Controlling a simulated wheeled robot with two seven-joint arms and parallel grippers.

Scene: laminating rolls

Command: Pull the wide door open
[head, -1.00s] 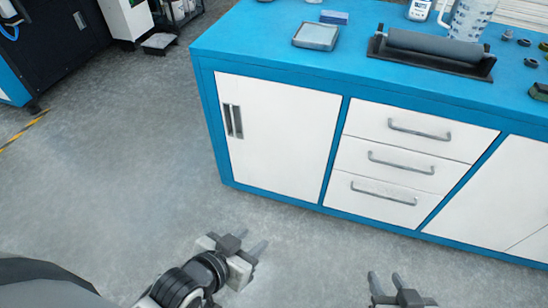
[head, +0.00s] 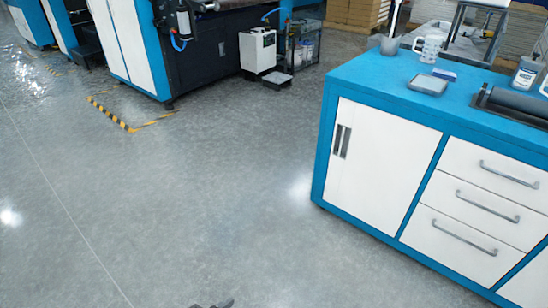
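The wide white door (head: 384,165) is on the left part of the blue workbench (head: 415,225). It looks closed, flush with the blue frame. My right gripper is not in view.
White drawers (head: 484,200) with bar handles are right of the door. A grey tray (head: 427,85), mugs and a roller (head: 515,103) stand on the bench top. The floor left of the bench is clear. Blue-and-white machines (head: 128,45) stand at the back left.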

